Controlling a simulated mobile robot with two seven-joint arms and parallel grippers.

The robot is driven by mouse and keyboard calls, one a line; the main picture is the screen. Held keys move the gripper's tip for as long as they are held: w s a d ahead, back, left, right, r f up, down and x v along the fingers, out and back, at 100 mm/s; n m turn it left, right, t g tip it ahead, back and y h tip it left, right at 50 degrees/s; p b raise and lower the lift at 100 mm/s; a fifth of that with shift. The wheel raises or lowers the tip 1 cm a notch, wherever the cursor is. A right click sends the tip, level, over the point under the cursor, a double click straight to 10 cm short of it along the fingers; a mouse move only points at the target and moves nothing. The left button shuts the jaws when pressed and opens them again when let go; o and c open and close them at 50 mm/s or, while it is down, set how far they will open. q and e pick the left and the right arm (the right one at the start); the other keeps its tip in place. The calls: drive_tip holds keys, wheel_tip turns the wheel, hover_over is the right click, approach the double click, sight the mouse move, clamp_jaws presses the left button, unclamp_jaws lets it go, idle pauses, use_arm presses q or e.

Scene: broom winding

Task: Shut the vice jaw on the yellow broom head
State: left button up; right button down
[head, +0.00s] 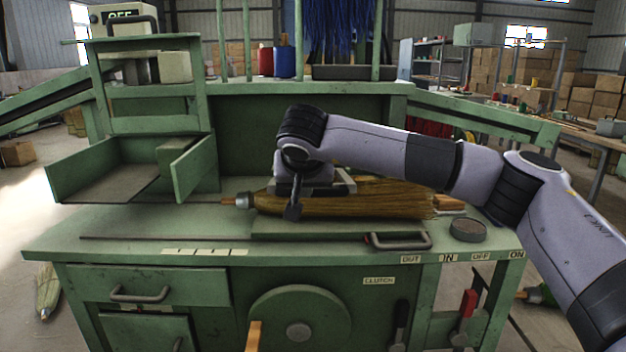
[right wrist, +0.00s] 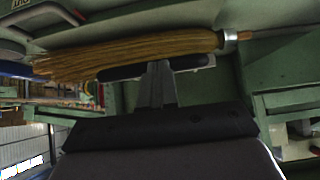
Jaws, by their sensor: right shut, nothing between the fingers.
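The yellow broom head (head: 375,205) lies lengthwise across the green bench, its bristle tips to the right and its bound metal end to the left. My right gripper (head: 292,211) is shut and points down in front of the broom head, hiding part of it. In the right wrist view the broom head (right wrist: 140,52) runs across the top. The closed fingers (right wrist: 157,72) there overlap a dark bar (right wrist: 125,73) alongside the bristles, probably the vice jaw or its handle; I cannot tell whether they touch it. A grey metal part (head: 345,181) shows behind my gripper.
A bar handle (head: 400,241) and a round dark disc (head: 468,230) sit at the bench's front right. An open green tray (head: 110,180) stands at left. Blue bristles (head: 340,25) hang above the back. The front left benchtop (head: 130,222) is mostly clear.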

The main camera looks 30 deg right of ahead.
wheel_tip(320, 180, down, 7)
drive_tip(key=b, duration=0.3)
drive_tip(key=shift+s+f, duration=0.15)
drive_tip(key=shift+s, duration=0.3)
drive_tip(key=shift+a, duration=0.1)
